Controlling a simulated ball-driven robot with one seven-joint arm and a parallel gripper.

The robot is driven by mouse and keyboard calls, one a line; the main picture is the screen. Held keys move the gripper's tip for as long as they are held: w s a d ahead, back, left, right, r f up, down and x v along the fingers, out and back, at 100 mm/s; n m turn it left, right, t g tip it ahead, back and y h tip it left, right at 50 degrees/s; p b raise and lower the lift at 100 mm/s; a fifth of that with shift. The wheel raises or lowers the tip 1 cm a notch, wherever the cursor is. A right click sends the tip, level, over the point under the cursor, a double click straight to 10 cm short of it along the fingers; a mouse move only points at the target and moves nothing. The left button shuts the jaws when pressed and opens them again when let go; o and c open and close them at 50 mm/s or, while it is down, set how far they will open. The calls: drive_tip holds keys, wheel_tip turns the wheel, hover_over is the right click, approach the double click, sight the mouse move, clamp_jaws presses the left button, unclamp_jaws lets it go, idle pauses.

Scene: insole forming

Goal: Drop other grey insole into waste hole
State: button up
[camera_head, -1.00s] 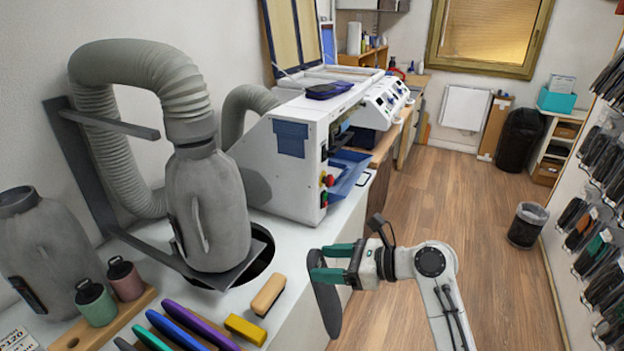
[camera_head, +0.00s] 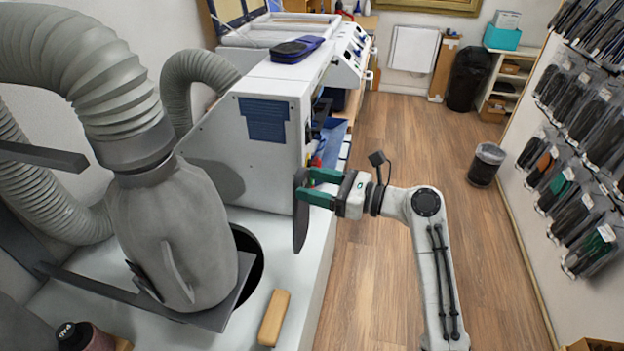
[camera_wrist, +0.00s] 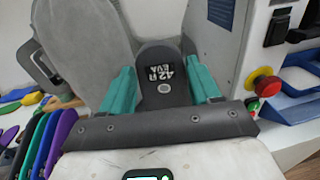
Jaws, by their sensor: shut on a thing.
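My gripper (camera_head: 312,188) is shut on a dark grey insole (camera_head: 299,222), which hangs upright from the green fingers beside the white machine, above the right edge of the counter. In the wrist view my gripper (camera_wrist: 163,82) has its green fingers on both sides of the grey insole (camera_wrist: 161,72), marked "42 R EVA". The waste hole (camera_head: 254,262) is a dark round opening in the white counter, left of and below the insole. The grey bottle-shaped hood and its plate hide much of the hole.
The grey hood (camera_head: 175,230) with its hose stands over the counter. A tan block (camera_head: 273,318) lies on the counter near the hole. The white machine (camera_head: 265,130) stands behind. Coloured insoles (camera_wrist: 45,142) show in the wrist view. Open wooden floor (camera_head: 390,290) lies to the right.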

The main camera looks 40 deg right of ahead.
drive_tip(key=s+a+f+b+x, duration=0.1)
drive_tip(key=a+b+x, duration=0.2)
drive_tip(key=b+x, duration=1.2)
drive_tip(key=w+a+f, duration=0.1)
drive_tip(key=w+f, duration=0.1)
drive_tip(key=f, duration=0.4)
drive_tip(key=w+a+f, duration=0.1)
drive_tip(key=w+f, duration=0.2)
drive_tip(key=f, duration=0.4)
drive_tip(key=shift+a+p, duration=0.3)
drive_tip(key=shift+p, duration=0.15)
idle(0.3)
drive_tip(key=o, duration=1.1)
drive_tip(key=shift+d, duration=0.1)
drive_tip(key=v, duration=1)
drive_tip(key=shift+s+r, duration=0.15)
drive_tip(key=shift+s, duration=0.2)
